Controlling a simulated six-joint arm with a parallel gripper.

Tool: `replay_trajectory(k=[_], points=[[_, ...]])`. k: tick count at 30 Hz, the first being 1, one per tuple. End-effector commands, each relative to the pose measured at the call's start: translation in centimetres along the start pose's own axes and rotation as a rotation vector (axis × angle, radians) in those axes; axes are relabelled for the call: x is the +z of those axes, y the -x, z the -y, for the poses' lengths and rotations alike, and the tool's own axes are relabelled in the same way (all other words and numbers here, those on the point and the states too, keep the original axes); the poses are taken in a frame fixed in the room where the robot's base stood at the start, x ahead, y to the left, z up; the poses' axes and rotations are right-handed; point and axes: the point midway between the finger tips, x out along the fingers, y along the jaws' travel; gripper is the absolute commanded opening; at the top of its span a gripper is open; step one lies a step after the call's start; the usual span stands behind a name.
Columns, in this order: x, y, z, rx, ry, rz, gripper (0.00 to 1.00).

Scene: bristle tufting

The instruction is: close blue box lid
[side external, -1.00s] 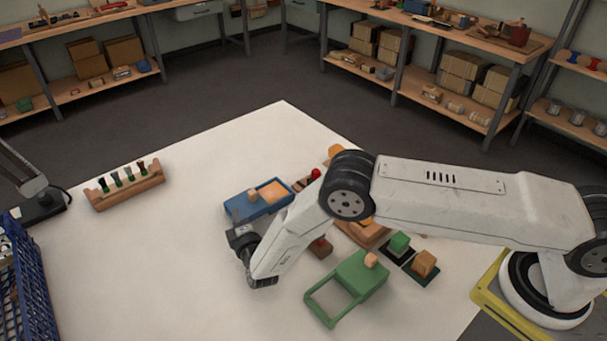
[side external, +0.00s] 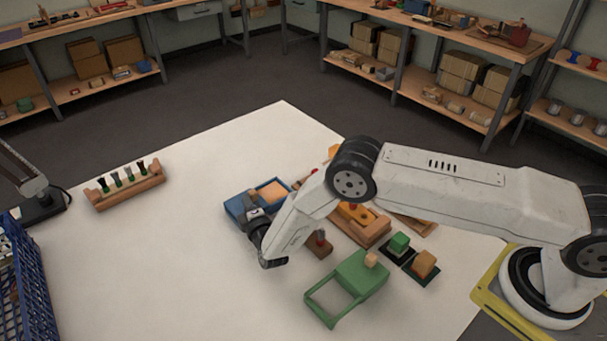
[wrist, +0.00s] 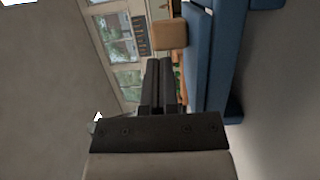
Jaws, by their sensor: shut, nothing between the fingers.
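The blue box (side external: 233,208) stands on the white table, left of my forearm in the side view. A tan wooden block (side external: 272,190) shows at its right part. My gripper end covers part of the box's near side, so how far the lid stands open is hard to tell. In the wrist view, the blue box (wrist: 227,60) runs down the right side, with a wooden knob (wrist: 169,34) beside its blue panel. My gripper (wrist: 160,65) is shut and empty, its fingertips close to the knob. Whether they touch the box cannot be told.
A green box (side external: 360,275) with a wooden knob and an open frame stands nearer the front. Wooden trays and small blocks (side external: 399,243) lie under and beside my arm. A tool rack (side external: 125,187) stands at the left, with a blue crate (side external: 32,285) at the edge. The left middle table is clear.

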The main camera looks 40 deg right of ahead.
Motion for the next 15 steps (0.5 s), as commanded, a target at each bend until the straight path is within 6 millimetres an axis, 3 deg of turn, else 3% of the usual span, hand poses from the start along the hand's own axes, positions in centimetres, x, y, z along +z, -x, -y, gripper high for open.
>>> replay_trajectory(k=[8,15], points=[[0.3,-0.1,0.0,0.000,0.000,0.002,0.00],[3.5,-1.0,0.0,0.001,0.002,0.006,0.00]])
